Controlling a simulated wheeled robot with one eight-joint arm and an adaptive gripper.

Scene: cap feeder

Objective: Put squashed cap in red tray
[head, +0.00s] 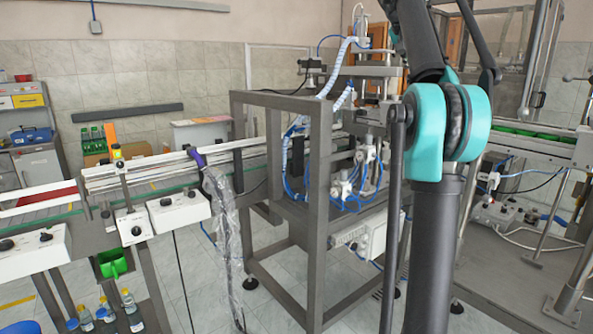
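No squashed cap can be made out in the head view. A flat red surface (47,197) shows at the far left, behind the conveyor rails; I cannot tell whether it is the red tray. My arm, dark with a teal joint, fills the right of centre in the foreground and hides part of the machine behind it. My gripper is not in view, so its state and what it holds are hidden.
A conveyor (165,178) with control boxes runs across the left into a grey metal frame (316,215). A green bin (112,264) and several bottles (130,309) sit below it. Another conveyor (530,147) with green contents stands at right. Tiled floor shows between the stands.

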